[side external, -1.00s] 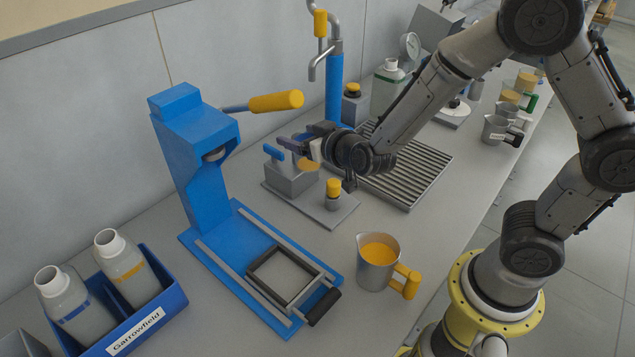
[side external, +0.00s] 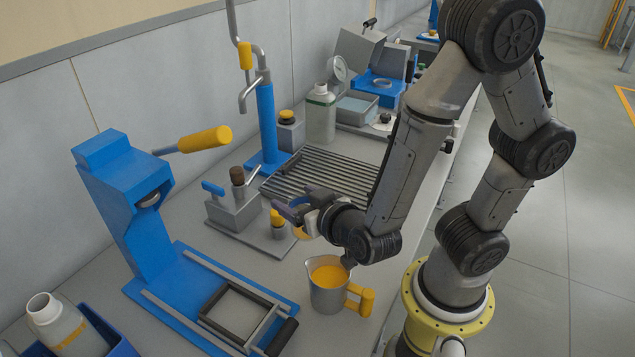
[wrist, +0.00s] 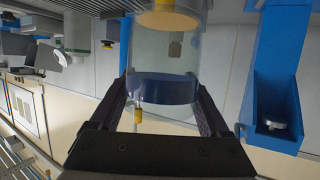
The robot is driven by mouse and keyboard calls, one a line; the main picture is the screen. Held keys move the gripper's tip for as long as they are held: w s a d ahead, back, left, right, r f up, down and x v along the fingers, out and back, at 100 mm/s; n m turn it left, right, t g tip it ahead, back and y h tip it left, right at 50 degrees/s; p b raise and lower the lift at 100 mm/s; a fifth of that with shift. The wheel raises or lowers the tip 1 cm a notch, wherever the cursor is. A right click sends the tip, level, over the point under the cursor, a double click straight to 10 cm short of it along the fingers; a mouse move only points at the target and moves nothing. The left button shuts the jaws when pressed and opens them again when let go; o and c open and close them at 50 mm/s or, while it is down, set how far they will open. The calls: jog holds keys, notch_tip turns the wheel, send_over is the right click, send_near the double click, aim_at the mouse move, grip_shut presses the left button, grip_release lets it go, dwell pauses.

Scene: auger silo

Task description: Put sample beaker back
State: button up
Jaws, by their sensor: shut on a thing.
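The sample beaker (wrist: 165,62) is a clear vessel with a dark blue band and a tan-orange disc near its upper end in the wrist view. My gripper (wrist: 162,105) is shut on it, one finger on each side near the band. In the side view my gripper (side external: 304,208) is above the bench, between the small valve block and the metal jug. There, an orange patch of the beaker (side external: 301,233) shows under the fingers; most of it is hidden or too faint to make out. Its resting place cannot be told.
A metal jug (side external: 327,297) of orange liquid stands just below my gripper. The blue press (side external: 125,200) is left, with its yellow handle (side external: 205,139) sticking out. A valve block (side external: 233,210), blue tap (side external: 267,125) and slatted drain (side external: 325,172) stand behind.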

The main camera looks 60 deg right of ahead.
jog(key=shift+a+n+y, duration=0.4)
jog(key=shift+a+y, duration=0.1)
jog(key=shift+a, duration=0.45)
jog(key=shift+t, duration=0.3)
jog(key=w+f, duration=0.3)
jog(key=w, duration=0.1)
jog(key=w+a+f, duration=0.1)
jog(key=w+f, duration=0.2)
jog(key=w, duration=0.1)
jog(key=w+a+f, duration=0.1)
jog(key=w+f, duration=0.2)
jog(key=w, duration=0.2)
jog(key=shift+w+a+f, duration=0.1)
jog(key=shift+f, duration=0.1)
jog(key=shift+w+f, duration=0.15)
jog(key=shift+f, duration=0.75)
jog(key=shift+w+f, duration=0.1)
jog(key=shift+f, duration=0.75)
jog(key=shift+f, duration=0.1)
jog(key=o, duration=1.3)
jog(key=shift+o, duration=0.2)
